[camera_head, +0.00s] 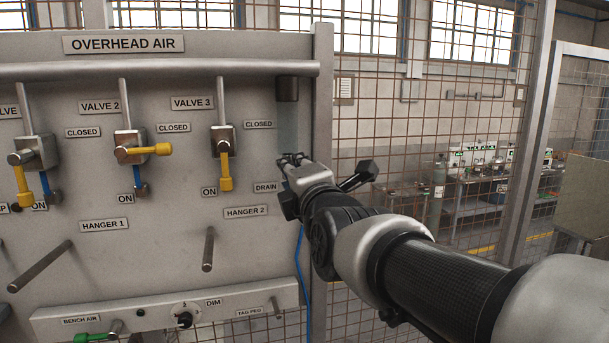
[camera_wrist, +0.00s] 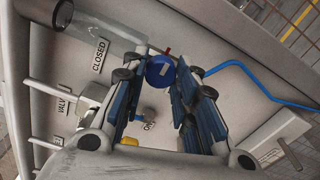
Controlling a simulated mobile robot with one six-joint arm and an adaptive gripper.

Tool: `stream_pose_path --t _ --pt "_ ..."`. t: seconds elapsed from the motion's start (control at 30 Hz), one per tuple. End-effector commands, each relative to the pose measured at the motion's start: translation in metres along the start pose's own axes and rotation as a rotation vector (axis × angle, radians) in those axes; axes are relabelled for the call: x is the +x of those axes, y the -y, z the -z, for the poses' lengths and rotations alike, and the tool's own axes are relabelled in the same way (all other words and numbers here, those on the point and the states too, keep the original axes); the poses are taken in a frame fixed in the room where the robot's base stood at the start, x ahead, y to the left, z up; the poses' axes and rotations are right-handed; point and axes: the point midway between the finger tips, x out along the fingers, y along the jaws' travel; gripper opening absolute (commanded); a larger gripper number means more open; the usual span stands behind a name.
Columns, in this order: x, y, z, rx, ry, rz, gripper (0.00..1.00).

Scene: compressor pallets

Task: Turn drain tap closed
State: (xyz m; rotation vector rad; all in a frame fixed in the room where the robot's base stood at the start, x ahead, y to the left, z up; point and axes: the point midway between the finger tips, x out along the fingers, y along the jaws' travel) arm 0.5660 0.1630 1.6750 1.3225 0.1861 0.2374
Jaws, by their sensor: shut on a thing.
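The drain tap (camera_wrist: 160,72) shows in the wrist view as a round blue knob with a small red piece beside it. It sits at the end of a clear cylinder (camera_wrist: 105,30). My gripper (camera_wrist: 159,76) has a finger on each side of the knob and is shut on it. In the head view my gripper (camera_head: 291,161) is at the panel's right edge, beside the DRAIN label (camera_head: 266,187) and at the lower end of the clear cylinder (camera_head: 288,125). The tap itself is hidden behind my gripper there.
The panel (camera_head: 150,255) carries yellow-handled valves, including the valve 3 handle (camera_head: 226,172), left of my gripper. A peg (camera_head: 208,250) sticks out below. A blue hose (camera_head: 299,270) hangs under my gripper. Wire mesh (camera_head: 400,150) stands to the right.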

Motion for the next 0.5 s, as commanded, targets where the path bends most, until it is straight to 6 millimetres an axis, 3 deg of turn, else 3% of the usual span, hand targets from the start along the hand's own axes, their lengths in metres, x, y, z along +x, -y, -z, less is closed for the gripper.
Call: stream_pose_path --t 0.1,0.13,0.4,0.5 --pt "0.0001 0.0001 0.0001 -0.002 0.0 0.0 0.03" --pt "0.0001 0.0001 0.0001 -0.002 0.0 0.0 0.28" --pt "0.0 0.0 0.0001 0.0 0.0 0.0 0.46" --pt "0.0 0.0 0.0001 0.0 0.0 0.0 0.48"
